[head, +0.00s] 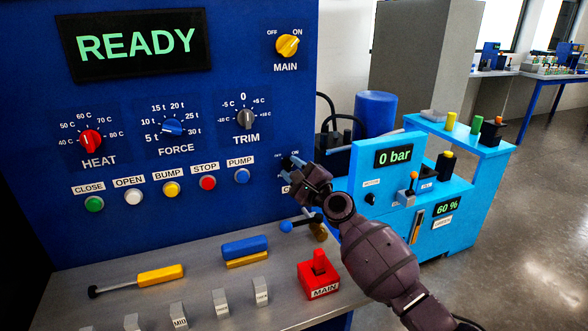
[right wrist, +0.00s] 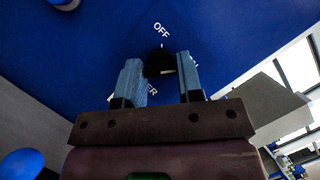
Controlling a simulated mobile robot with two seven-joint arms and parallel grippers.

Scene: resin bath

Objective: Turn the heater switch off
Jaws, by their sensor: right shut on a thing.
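The heater switch is a small black knob (right wrist: 158,58) on the blue panel, seen in the right wrist view under a white OFF label; a label ending in "ER" shows partly below it. My right gripper (right wrist: 162,78) has its two blue-grey fingers on either side of this knob and is shut on it. The fingers hide part of the knob and the ON label, so I cannot tell its setting. In the head view my right gripper (head: 291,164) reaches the panel's lower right and covers the switch. My left gripper is not in view.
The yellow MAIN knob (head: 287,46) sits above, and the blue PUMP button (head: 242,176) is to the left. A blue-ended lever (head: 286,226) and the red MAIN block (head: 319,276) are below. A light-blue machine (head: 386,190) stands to the right.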

